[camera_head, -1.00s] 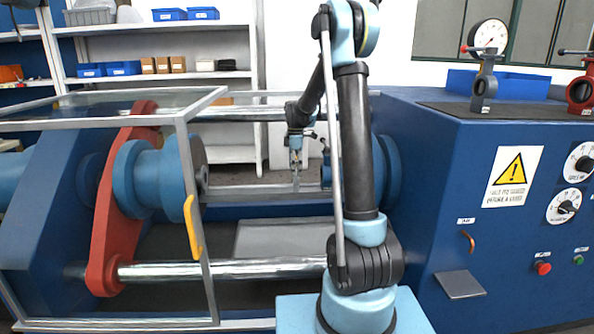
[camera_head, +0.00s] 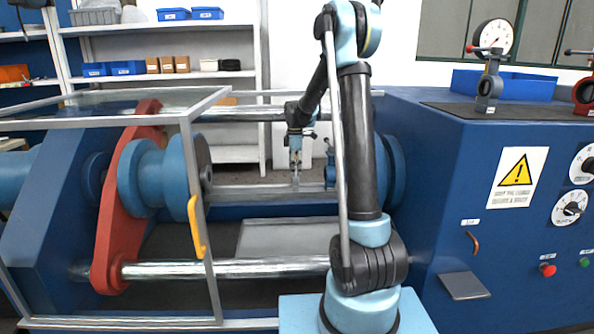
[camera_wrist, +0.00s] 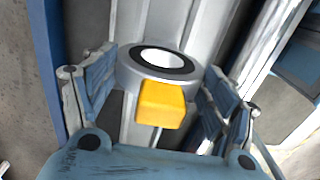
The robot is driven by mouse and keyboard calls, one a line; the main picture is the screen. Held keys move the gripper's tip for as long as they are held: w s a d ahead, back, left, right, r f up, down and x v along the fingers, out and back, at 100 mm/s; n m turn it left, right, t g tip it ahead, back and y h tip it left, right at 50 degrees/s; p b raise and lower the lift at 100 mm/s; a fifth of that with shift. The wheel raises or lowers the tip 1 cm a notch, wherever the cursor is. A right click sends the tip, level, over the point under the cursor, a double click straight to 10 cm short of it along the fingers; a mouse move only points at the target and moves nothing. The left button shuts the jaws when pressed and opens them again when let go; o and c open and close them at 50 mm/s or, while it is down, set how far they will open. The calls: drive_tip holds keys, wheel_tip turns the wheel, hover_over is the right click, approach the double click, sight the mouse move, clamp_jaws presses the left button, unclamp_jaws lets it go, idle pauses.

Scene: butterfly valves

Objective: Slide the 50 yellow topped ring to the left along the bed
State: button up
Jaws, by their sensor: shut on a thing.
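The ring (camera_wrist: 131,76) shows in the wrist view as a grey collar with a black inner band, a pale centre and a yellow block (camera_wrist: 162,104) on it. My gripper (camera_wrist: 155,78) has its blue fingers on both sides of the ring and is shut on it. Any number on the ring is not readable. In the head view my gripper (camera_head: 295,174) points down at the grey bed (camera_head: 245,190), between the light blue round head (camera_head: 158,178) at left and the blue parts at right. The ring is too small to make out there.
A glass guard frame with a yellow handle (camera_head: 196,228) stands at front left. A red plate (camera_head: 118,215) and steel bars (camera_head: 225,269) lie beyond it. A blue control cabinet (camera_head: 440,190) stands at right. The bed left of my gripper looks clear up to the round head.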

drive_tip(key=shift+a, duration=0.6)
drive_tip(key=shift+a, duration=0.75)
drive_tip(key=shift+a, duration=1.5)
drive_tip(key=shift+a, duration=0.35)
drive_tip(key=shift+a, duration=0.7)
drive_tip(key=shift+a, duration=0.25)
drive_tip(key=shift+a, duration=0.9)
drive_tip(key=shift+a, duration=0.35)
drive_tip(key=shift+a, duration=0.7)
